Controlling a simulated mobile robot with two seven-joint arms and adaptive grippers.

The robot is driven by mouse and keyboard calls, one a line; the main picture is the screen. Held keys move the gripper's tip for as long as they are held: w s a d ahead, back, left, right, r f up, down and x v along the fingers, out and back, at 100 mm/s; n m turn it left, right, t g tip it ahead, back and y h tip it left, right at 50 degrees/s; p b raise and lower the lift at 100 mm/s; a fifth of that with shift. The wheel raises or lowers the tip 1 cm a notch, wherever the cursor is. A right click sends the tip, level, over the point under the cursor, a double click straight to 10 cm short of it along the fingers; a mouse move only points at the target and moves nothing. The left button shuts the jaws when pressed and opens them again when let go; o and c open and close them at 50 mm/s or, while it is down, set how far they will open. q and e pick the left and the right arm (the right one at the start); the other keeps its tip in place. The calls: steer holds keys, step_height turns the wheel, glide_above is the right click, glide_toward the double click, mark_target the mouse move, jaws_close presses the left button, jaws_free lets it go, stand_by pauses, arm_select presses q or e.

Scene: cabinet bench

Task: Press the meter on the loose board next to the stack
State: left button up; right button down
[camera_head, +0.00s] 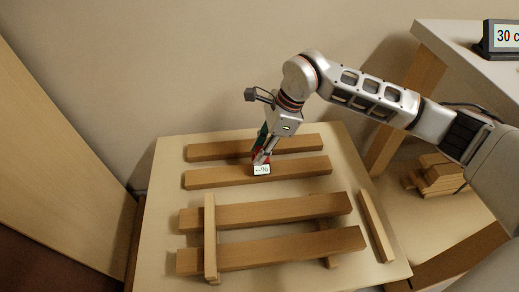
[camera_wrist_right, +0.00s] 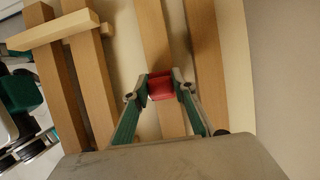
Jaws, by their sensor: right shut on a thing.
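My right gripper (camera_head: 262,158) is shut on a small red meter (camera_wrist_right: 160,87) with a white display reading "--%". It holds the meter over the second board from the back (camera_head: 305,167), a loose board that also shows in the right wrist view (camera_wrist_right: 152,30). Whether the meter touches the wood I cannot tell. Another loose board (camera_head: 300,144) lies behind it. In front is the stack, with two boards (camera_head: 300,210) (camera_head: 300,248) side by side and a crosswise stick (camera_head: 210,240) on top at the left.
The boards lie on a pale bench top (camera_head: 160,230). A loose stick (camera_head: 376,225) lies at its right. A higher side table at the right carries a black display (camera_head: 500,37) showing "30 c". Small wooden blocks (camera_head: 435,175) lie on the shelf below. A wall stands behind.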

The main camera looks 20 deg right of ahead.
arm_select(q)
steer(key=shift+a+f, duration=0.1)
steer(key=shift+f, duration=0.05)
arm_select(e)
steer(key=shift+f, duration=0.45)
stand_by(0.5)
arm_select(q)
steer(key=shift+w+r, duration=0.2)
steer(key=shift+r, duration=0.25)
arm_select(e)
steer(key=shift+s+f, duration=0.1)
steer(key=shift+f, duration=0.05)
stand_by(2.0)
arm_select(q)
steer(key=shift+r, duration=0.1)
arm_select(e)
steer(key=shift+r+p, duration=0.6)
steer(key=shift+r, duration=0.35)
steer(key=shift+r+p, duration=1.45)
steer(key=shift+r, duration=1.35)
arm_select(q)
step_height(320, 180, up, 8)
steer(key=w+t, duration=0.1)
steer(key=w, duration=0.1)
steer(key=shift+w+f+t, duration=0.2)
steer(key=shift+w+t, duration=0.2)
arm_select(e)
steer(key=shift+f, duration=0.15)
